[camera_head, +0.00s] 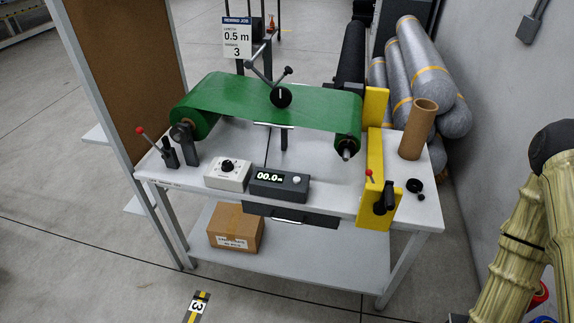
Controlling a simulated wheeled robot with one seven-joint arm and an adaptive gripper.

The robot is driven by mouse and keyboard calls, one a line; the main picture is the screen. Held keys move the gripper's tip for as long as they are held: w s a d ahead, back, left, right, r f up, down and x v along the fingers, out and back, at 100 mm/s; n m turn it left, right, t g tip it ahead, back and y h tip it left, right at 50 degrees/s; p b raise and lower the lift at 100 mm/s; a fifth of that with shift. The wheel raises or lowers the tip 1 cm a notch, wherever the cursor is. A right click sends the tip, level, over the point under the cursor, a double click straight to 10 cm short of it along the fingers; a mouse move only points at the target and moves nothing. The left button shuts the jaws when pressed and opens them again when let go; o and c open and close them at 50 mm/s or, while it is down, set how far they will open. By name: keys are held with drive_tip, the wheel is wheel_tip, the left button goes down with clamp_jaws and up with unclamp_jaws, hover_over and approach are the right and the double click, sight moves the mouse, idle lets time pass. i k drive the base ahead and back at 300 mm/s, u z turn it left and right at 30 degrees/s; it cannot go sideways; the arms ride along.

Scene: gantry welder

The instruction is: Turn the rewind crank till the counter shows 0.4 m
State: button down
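The counter (279,184) is a dark box on the front of the white table, and its lit display reads about 00.0 m. A green web (270,98) runs between a roll at left (197,124) and a roll at right (346,139). The right roll's bare shaft end (347,151) points toward the front. A black handle (385,198) stands at the yellow guard's front; I cannot tell whether it is the rewind crank. A black wheel (281,97) on a bracket touches or nearly touches the web. My arm shows at the right edge; my gripper is out of view.
A sign (237,38) reads rewind job, 0.5 m, 3. A white dial box (228,174) stands beside the counter. A red-knobbed lever (155,143) is at left. The yellow guard (375,150) and a cardboard tube (418,128) stand at right. Floor in front is mostly clear.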

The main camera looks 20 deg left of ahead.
sight(386, 201)
drive_tip(key=z, duration=0.6)
drive_tip(key=k, duration=1.05)
drive_tip(key=u, duration=0.95)
